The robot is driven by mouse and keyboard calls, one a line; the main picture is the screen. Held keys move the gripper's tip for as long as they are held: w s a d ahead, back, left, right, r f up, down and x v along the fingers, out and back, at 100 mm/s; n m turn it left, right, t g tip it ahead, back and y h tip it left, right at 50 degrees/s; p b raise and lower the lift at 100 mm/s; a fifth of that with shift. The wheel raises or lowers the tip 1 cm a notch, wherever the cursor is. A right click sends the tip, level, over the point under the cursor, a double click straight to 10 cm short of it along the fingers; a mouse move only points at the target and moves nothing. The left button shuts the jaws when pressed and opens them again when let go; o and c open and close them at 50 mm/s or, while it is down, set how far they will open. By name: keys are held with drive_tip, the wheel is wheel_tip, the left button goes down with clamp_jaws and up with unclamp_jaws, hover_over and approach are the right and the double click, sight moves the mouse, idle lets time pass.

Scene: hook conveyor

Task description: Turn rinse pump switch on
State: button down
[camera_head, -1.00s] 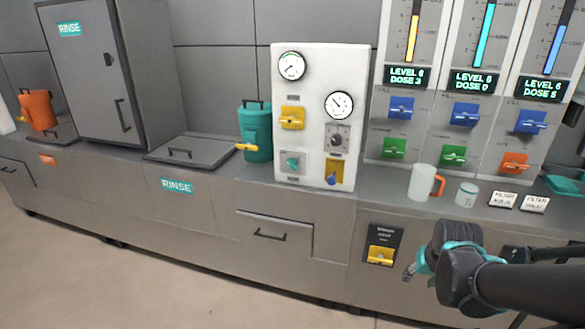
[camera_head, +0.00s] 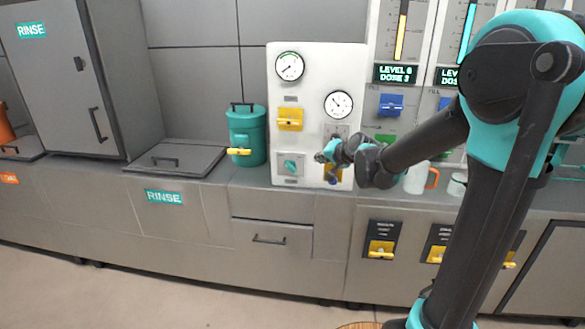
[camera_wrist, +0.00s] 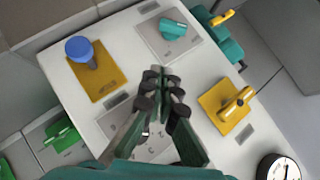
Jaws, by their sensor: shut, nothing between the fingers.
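The white control panel (camera_head: 301,115) carries several switches, and their labels are too small to read, so I cannot tell which is the rinse pump switch. A teal knob on a grey plate (camera_head: 290,167) sits at lower left; it also shows in the wrist view (camera_wrist: 172,29). A yellow handle (camera_head: 290,118) sits above it, seen too in the wrist view (camera_wrist: 236,103). A blue knob on a yellow plate (camera_wrist: 81,50) is at lower right, partly hidden in the head view. My gripper (camera_head: 322,157) is shut and empty, in front of the panel's grey dial plate (camera_wrist: 152,145).
Two round gauges (camera_head: 290,66) are on the panel. A teal canister (camera_head: 245,135) stands left of it, and a cup (camera_head: 416,178) right of it. Yellow switches (camera_head: 381,250) sit on the lower cabinet front. The counter lid (camera_head: 175,161) at left is clear.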

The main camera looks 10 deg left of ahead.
sight(294, 168)
drive_tip(key=shift+a, duration=0.1)
drive_tip(key=x, duration=1)
drive_tip(key=shift+w, duration=0.15)
drive_tip(key=a+f, duration=0.2)
drive_tip(key=shift+a+f, duration=0.35)
drive_tip(key=shift+f, duration=0.05)
drive_tip(key=shift+a, duration=0.1)
